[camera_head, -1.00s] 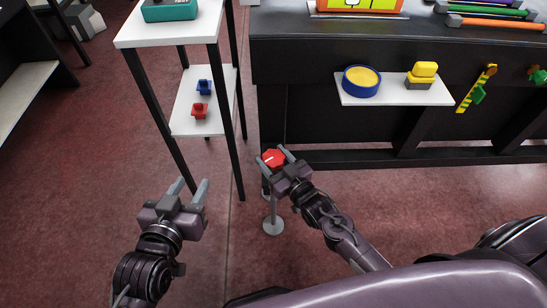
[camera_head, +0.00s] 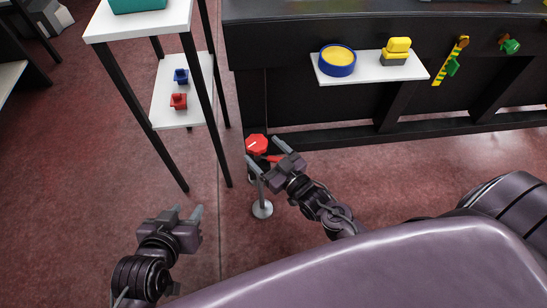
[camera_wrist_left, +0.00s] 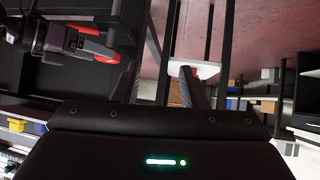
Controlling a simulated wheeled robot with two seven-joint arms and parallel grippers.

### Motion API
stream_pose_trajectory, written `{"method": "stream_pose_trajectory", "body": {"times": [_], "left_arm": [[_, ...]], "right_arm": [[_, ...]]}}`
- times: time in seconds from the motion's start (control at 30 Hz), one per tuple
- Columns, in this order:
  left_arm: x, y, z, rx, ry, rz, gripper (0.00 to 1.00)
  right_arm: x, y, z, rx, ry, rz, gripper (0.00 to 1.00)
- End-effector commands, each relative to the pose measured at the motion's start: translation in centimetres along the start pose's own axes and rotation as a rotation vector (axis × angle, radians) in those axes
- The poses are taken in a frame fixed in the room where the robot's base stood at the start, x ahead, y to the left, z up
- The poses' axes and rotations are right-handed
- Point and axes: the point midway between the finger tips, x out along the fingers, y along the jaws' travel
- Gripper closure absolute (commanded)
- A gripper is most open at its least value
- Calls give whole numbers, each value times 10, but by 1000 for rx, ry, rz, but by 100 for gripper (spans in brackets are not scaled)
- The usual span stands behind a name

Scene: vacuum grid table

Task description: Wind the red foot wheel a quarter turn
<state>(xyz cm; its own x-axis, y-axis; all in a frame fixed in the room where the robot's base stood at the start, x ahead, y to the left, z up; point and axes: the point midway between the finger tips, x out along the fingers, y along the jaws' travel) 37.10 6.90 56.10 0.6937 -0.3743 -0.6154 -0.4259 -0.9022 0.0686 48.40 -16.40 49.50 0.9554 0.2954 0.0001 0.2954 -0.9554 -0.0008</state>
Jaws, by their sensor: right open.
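The red foot wheel (camera_head: 257,143) is near the floor in front of the dark bench, with a white mark on its face. A post on a round grey foot (camera_head: 262,209) stands below it. My right gripper (camera_head: 265,152) is open just below and to the right of the wheel. A smaller red part (camera_head: 274,158) shows between its fingers; I cannot tell whether a finger touches it. My left gripper (camera_head: 187,212) is open and empty, low over the floor at the lower left. Its fingers also show in the left wrist view (camera_wrist_left: 162,88).
A white-topped rack (camera_head: 140,24) stands at the left, with a blue piece (camera_head: 181,76) and a red piece (camera_head: 179,101) on its lower shelf. A bench shelf (camera_head: 372,72) holds a blue-rimmed yellow dish (camera_head: 338,60) and a yellow-and-grey block (camera_head: 397,51). Floor at the right is clear.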

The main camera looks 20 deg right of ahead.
Motion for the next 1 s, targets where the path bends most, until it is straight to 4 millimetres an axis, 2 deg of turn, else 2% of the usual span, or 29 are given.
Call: {"method": "stream_pose_trajectory", "body": {"times": [0.2,0.4,1.0], "left_arm": [[-6,4,42,-6,-187,10,61],[-10,6,61,-8,-269,14,61],[-10,6,64,-9,-281,15,61]], "right_arm": [[-24,0,-1,0,-1,-1,21],[-34,0,0,0,0,0,21],[-36,0,0,0,0,0,21]]}}
